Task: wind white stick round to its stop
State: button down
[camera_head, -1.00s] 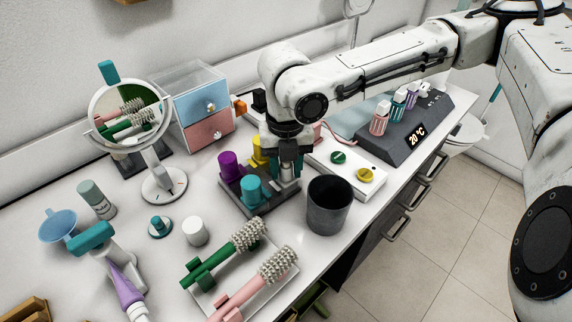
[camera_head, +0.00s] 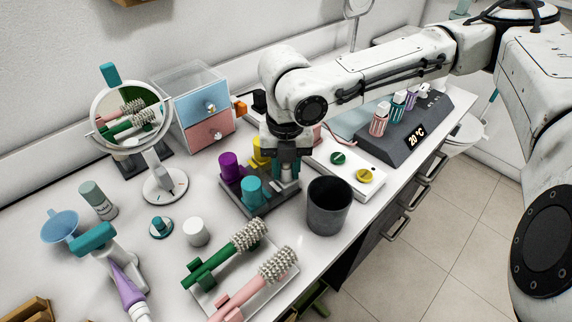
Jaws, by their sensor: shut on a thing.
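The white stick (camera_head: 287,173) stands upright at the back right of a dark grey holder (camera_head: 262,208). Purple (camera_head: 229,167), yellow (camera_head: 260,151) and teal (camera_head: 251,190) sticks stand in the same holder. My gripper (camera_head: 287,168) points down over the white stick and is shut on it. The fingers cover much of the stick, so its top and any stop mark are hidden.
A dark cup (camera_head: 329,207) stands close to the right of the holder. A white box with green and yellow knobs (camera_head: 345,175) lies behind it. A mirror (camera_head: 164,184), small drawers (camera_head: 209,139) and a tray with brushes (camera_head: 284,262) surround the holder.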

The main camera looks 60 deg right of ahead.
jog(key=m+p, duration=0.3)
jog(key=m, duration=0.1)
jog(key=shift+r+m, duration=0.1)
jog(key=shift+m, duration=0.3)
jog(key=m+p, duration=0.3)
jog(key=m, duration=0.3)
jog(key=shift+w, duration=0.1)
jog(key=m+p, duration=0.2)
jog(key=m, duration=0.4)
jog(key=shift+p, duration=0.3)
jog(key=shift+m+p, duration=1)
jog(key=shift+m, duration=1.3)
jog(key=c, duration=0.8)
grip_release()
